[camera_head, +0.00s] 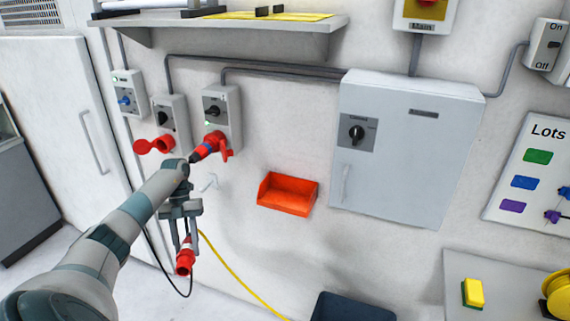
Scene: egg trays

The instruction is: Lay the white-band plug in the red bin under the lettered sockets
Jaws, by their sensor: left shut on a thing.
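My left gripper (185,248) points down and is shut on a red plug (184,267), which hangs between its fingers in front of the wall. A pale band seems to show near the fingertips, but it is small and partly covered. The red bin (288,204) is fixed to the wall to the right of the gripper and higher in the picture; no plug shows in it. Grey socket boxes (216,107) are on the wall at upper left; their letters are too small to read. Another red plug (209,147) sits at the right socket. My right gripper is out of view.
A grey cabinet (405,150) stands out from the wall right of the bin. A shelf (230,22) is above the sockets. A yellow cable (240,282) runs down beside the gripper. A dark container (350,307) is at the bottom. The wall between gripper and bin looks clear.

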